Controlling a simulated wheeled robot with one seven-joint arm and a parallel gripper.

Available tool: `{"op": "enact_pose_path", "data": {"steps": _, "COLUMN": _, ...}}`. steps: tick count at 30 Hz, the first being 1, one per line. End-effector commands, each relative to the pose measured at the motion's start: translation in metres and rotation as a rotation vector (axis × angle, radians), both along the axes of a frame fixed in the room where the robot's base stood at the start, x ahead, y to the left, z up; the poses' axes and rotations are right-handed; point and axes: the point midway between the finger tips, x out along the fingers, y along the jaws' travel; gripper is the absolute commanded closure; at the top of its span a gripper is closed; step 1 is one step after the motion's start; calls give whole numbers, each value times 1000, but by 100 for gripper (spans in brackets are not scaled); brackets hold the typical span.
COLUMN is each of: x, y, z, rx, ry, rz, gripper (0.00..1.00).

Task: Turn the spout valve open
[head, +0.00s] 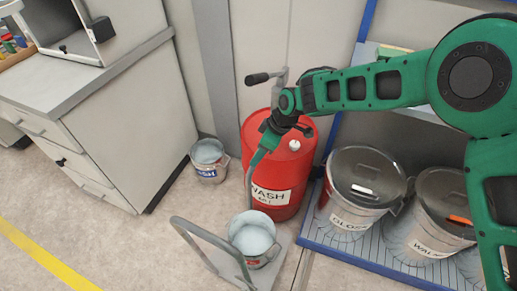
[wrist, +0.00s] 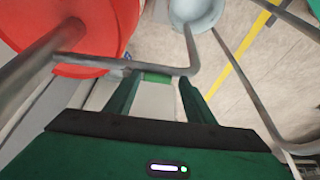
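The red wash drum (head: 268,185) stands on the floor with a grey spout (head: 250,170) curving down from its top towards a bucket (head: 241,241). My gripper (head: 270,135) is beside the spout's upper end and hides the valve area in the head view. In the wrist view my gripper (wrist: 160,82) has its two fingers apart, with nothing clearly held. The spout pipe (wrist: 152,68) crosses just beyond the fingertips. A small green piece (wrist: 157,77) shows between the fingertips under the pipe. I cannot tell whether it is the valve handle, or how the valve is turned.
A pump handle (head: 259,78) rises above the drum. The bucket stands on a platform with a tall grey handle (head: 205,245). Another bucket (head: 208,170) stands by the cabinet (head: 105,120). Two lidded cans (head: 350,212) stand on the blue-edged pallet (head: 385,258) at the right.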

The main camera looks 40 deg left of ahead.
Motion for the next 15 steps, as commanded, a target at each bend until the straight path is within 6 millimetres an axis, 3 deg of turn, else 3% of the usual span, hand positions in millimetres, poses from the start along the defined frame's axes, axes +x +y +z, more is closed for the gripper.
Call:
{"op": "enact_pose_path", "data": {"steps": 10, "x": 0, "y": 2, "z": 2, "rx": 4, "ry": -2, "rz": 1, "gripper": 45}}
{"op": "enact_pose_path", "data": {"steps": 15, "x": 2, "y": -3, "z": 18, "rx": 5, "ry": -3, "rz": 0, "gripper": 45}}
